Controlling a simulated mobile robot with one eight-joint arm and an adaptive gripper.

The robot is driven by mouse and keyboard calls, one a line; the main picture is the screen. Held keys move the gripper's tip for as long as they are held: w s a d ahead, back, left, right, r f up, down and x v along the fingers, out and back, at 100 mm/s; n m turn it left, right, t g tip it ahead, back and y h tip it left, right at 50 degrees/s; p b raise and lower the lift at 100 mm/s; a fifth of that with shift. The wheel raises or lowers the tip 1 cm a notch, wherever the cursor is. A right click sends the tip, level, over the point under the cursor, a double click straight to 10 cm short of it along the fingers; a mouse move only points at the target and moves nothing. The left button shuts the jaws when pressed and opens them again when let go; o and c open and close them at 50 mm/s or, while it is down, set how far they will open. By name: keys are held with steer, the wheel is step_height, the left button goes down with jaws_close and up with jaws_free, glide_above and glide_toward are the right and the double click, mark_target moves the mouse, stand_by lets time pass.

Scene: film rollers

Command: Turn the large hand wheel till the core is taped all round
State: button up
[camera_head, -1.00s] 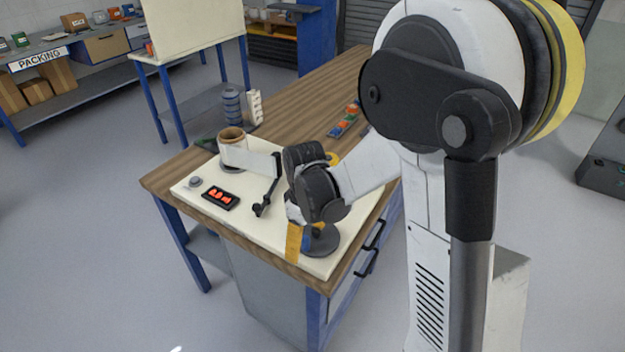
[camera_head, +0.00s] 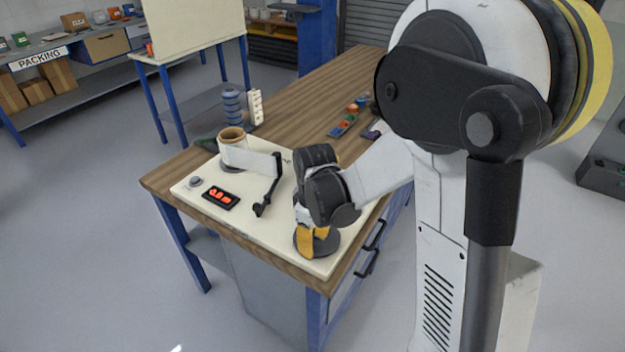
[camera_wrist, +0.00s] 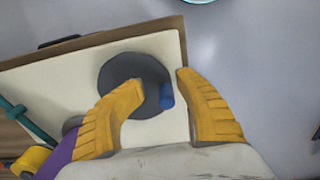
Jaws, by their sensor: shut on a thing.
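The large hand wheel, a dark disc (camera_head: 330,246), lies flat on the cream board near its front right corner. It also shows in the wrist view (camera_wrist: 118,72), with a blue knob (camera_wrist: 166,97) near its edge. My gripper (camera_head: 308,250) points down over the wheel.
A black display with red digits (camera_head: 221,197) and a grey button (camera_head: 195,182) are on the cream board (camera_head: 240,220). A blue ribbed post (camera_head: 232,105) and white stack (camera_head: 255,107) stand behind. Small coloured items (camera_head: 345,124) lie farther back on the wooden table (camera_head: 310,105).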

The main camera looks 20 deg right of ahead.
steer(key=shift+s, duration=0.3)
steer(key=shift+c, duration=0.6)
steer(key=shift+s+d+f, duration=0.1)
steer(key=shift+s+d, duration=0.15)
steer(key=shift+d, duration=0.1)
steer(key=c, duration=0.5)
steer(key=shift+s+d, duration=0.35)
steer(key=shift+d, duration=0.1)
jaws_close()
steer(key=shift+d, duration=0.15)
steer(key=shift+s+d, duration=0.65)
steer(key=shift+d, duration=0.05)
steer(key=o, duration=1.8)
jaws_free()
